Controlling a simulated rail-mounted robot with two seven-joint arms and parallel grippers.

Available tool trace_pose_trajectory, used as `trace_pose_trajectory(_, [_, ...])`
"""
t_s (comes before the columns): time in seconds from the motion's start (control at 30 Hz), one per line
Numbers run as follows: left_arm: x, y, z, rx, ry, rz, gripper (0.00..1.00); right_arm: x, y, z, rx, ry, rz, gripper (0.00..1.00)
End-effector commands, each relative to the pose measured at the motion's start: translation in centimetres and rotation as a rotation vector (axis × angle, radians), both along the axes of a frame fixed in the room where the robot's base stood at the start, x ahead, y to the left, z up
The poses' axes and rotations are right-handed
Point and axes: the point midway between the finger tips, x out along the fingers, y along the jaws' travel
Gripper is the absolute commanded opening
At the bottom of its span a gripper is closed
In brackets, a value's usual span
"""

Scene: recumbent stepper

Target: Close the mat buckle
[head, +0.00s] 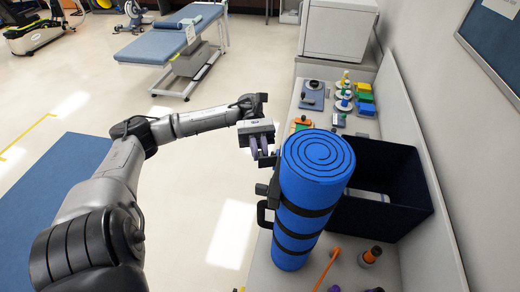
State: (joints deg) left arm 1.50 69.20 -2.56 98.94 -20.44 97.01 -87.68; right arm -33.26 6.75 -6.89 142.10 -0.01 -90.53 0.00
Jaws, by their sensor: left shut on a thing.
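A rolled blue mat (298,228) stands upright on the counter, with its spiral end facing up and black straps around it. My left gripper (263,152) is at the upper left side of the mat. It is shut on a small dark piece of the mat buckle (269,161) at the top strap. Just below, a black fitting (262,189) and a black loop (264,214) stick out from the mat's left side. The gripper hides part of the buckle, and I cannot tell whether its halves are joined. My right gripper is not in view.
A dark open bin (412,212) stands right behind the mat. An orange stick (327,268) and an orange-topped dark item (370,255) lie in front. Coloured training pieces (364,92) are farther back on the counter (262,275).

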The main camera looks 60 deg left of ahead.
Motion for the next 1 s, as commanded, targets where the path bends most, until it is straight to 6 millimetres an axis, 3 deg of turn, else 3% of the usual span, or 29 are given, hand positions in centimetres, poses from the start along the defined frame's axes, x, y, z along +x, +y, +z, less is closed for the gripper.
trace_pose_trajectory(0.47, [-0.6,-0.3,0.1,-0.004,0.002,0.113,0.00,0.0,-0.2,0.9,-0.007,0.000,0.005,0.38])
trace_pose_trajectory(1.0, [-2.3,-2.0,0.2,-0.006,0.000,0.568,0.00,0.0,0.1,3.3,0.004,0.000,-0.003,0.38])
